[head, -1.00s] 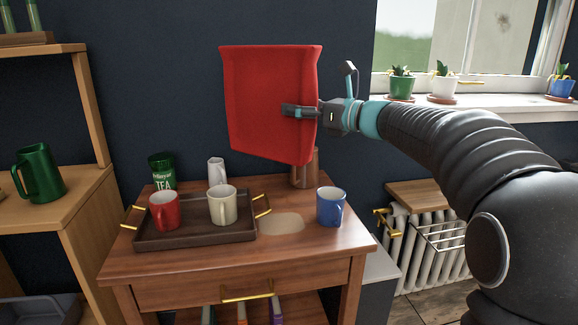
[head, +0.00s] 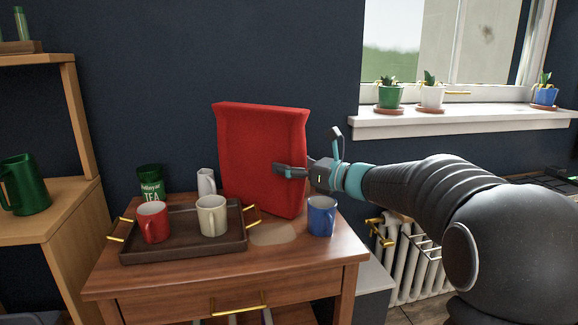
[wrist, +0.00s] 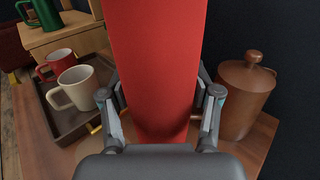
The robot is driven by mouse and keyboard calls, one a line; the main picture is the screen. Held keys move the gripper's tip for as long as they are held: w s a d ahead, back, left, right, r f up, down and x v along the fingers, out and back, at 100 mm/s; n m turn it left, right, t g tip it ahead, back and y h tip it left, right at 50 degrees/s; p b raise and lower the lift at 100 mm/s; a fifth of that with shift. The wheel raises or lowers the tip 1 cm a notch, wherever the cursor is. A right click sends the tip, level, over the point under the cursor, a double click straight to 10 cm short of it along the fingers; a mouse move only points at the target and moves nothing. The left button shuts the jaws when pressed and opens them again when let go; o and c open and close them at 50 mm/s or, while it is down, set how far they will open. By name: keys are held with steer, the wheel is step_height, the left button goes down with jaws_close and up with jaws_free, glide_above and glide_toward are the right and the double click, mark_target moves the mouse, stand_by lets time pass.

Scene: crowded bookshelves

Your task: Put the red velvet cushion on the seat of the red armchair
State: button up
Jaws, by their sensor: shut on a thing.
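The red cushion (head: 262,150) is held upright by its right edge in my gripper (head: 290,171), over the back of the wooden side table. My gripper is shut on it, with one finger on each side in the wrist view (wrist: 160,115). The cushion also fills the middle of the wrist view (wrist: 155,60). Its lower edge is close to the tabletop; I cannot tell if it touches. The red armchair is not clearly in view.
On the table (head: 170,280) stand a tray (head: 180,252) with a red mug (head: 152,222) and cream mug (head: 212,216), a blue mug (head: 321,216), a green tea tin (head: 151,184) and a white jug (head: 206,182). A brown lidded jar (wrist: 245,95) stands beside the cushion.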

steer(key=o, duration=1.6)
steer(key=shift+o, duration=0.2)
steer(key=v, duration=1.2)
steer(key=shift+b, duration=0.3)
